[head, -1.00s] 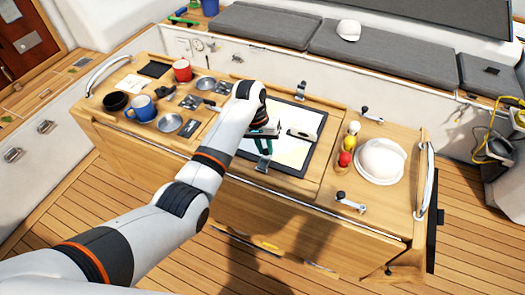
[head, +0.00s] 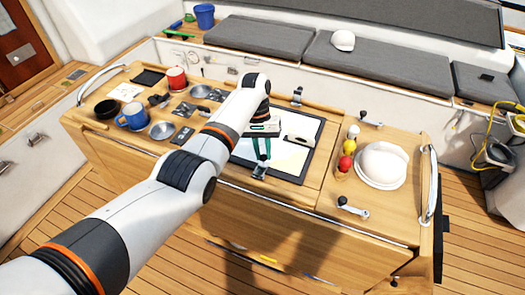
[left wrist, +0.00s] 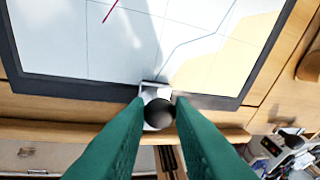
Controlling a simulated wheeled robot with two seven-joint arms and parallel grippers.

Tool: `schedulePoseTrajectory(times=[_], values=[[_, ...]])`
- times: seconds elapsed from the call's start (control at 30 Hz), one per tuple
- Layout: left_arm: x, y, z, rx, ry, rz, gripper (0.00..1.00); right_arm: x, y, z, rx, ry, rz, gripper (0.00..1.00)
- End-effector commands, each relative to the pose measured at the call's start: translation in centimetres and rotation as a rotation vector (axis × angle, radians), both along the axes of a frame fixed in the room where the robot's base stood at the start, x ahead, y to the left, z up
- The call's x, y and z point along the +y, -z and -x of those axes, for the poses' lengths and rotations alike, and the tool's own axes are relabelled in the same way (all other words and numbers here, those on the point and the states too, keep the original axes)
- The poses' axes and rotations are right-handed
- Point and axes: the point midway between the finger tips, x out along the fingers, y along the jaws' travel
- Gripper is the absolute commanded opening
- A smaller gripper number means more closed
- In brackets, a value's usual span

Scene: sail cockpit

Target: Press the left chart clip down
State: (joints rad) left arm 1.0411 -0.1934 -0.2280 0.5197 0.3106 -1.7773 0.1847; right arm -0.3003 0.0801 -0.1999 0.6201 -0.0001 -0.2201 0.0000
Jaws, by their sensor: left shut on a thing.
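The chart (head: 290,160), a pale sheet on a dark-edged board, lies on the wooden cockpit table. A small metal chart clip (head: 260,172) sits at its near edge; another clip (head: 297,97) sits at the far edge. My left gripper (head: 261,158) points down at the near clip with its green fingers. In the left wrist view the fingers (left wrist: 159,108) are shut on that clip's round black knob (left wrist: 159,114), with its bright metal plate (left wrist: 154,91) at the chart board's edge. I cannot tell whether the clip is raised or down. My right gripper is not in view.
To the left are a blue mug (head: 133,117), a red mug (head: 176,78) and dishes (head: 162,130).

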Motion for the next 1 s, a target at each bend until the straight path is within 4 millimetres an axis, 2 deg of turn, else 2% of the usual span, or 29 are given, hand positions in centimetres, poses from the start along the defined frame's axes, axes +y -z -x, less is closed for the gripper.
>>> schedulePoseTrajectory(times=[0.17, 0.2, 0.33, 0.6, 0.73, 0.87, 1.0], values=[[0.0, 0.5, 0.2, 0.006, 0.000, -0.001, 0.00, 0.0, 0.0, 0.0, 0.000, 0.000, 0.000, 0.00], [0.0, 0.5, 0.2, 0.006, 0.000, -0.001, 0.23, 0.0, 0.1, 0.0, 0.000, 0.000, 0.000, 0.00], [0.0, 0.5, 0.2, 0.006, 0.000, -0.001, 0.43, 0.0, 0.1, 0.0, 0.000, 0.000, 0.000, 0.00], [0.0, 0.2, 0.1, 0.002, 0.000, 0.000, 0.43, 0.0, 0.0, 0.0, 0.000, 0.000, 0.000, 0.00], [0.1, -0.6, -0.2, 0.000, 0.000, 0.000, 0.43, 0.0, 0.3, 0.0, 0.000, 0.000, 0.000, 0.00], [0.4, -2.6, -0.9, -0.002, -0.001, 0.000, 0.43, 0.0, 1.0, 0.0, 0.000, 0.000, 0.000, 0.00], [0.9, -5.5, -1.7, -0.002, -0.001, 0.000, 0.43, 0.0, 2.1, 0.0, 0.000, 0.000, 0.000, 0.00]])
